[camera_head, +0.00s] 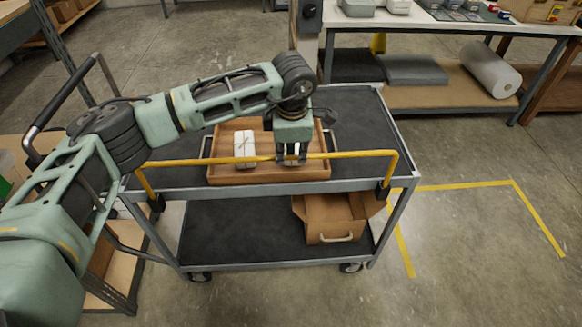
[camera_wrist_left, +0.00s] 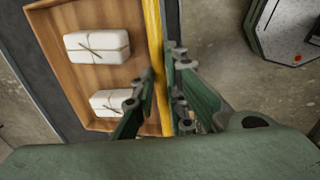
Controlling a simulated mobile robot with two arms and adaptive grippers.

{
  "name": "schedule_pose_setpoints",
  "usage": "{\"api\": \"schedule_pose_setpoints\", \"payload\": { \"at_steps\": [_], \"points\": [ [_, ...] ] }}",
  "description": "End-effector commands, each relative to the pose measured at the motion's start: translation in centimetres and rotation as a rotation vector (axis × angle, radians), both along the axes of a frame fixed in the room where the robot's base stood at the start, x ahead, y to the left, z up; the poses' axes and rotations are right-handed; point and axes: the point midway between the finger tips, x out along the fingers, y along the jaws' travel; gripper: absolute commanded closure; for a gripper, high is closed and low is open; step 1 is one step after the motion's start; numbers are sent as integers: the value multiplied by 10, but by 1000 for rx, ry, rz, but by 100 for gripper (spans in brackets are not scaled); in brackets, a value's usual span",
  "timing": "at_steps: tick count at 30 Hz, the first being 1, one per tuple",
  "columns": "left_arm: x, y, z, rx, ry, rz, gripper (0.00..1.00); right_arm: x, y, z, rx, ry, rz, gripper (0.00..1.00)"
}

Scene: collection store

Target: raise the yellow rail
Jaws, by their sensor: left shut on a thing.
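The yellow rail (camera_head: 215,160) runs along the near side of the cart's top deck. Its bent ends go down to dark brackets at the deck's near corners, and its bar stands above the deck edge, in front of the tray. My left gripper (camera_head: 291,156) reaches over the tray from above and is shut on the bar, right of its middle. In the left wrist view the rail (camera_wrist_left: 153,35) passes between the fingers of the left gripper (camera_wrist_left: 162,88). My right gripper is in neither view.
A wooden tray (camera_head: 226,174) with white tied parcels (camera_head: 245,143) sits on the cart deck (camera_head: 350,115) just behind the rail. An open cardboard box (camera_head: 330,221) stands on the lower shelf. A workbench (camera_head: 450,22) is behind. The floor right of the cart is clear, with yellow tape lines.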

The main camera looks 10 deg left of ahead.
Motion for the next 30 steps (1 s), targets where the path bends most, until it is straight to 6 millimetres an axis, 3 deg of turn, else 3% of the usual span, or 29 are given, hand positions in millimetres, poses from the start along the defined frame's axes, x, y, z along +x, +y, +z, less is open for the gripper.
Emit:
{"api": "schedule_pose_setpoints", "payload": {
  "at_steps": [1, 3, 14, 15, 17, 25, 30],
  "points": [
    [2, 0, 13, -1, -10, 0, 100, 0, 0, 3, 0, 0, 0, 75],
    [2, 0, 21, -2, -9, 0, 100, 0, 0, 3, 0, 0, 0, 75],
    [3, 0, 27, -3, -12, 0, 100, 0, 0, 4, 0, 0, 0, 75],
    [3, 0, 28, -3, -13, 0, 85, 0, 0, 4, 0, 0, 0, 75],
    [3, 0, 28, -3, -13, 0, 81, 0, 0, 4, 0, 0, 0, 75],
    [1, 0, 26, -1, -6, -1, 81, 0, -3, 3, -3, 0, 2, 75],
    [-2, -1, 45, -2, -9, -1, 81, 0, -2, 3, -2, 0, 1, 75]
  ]
}}
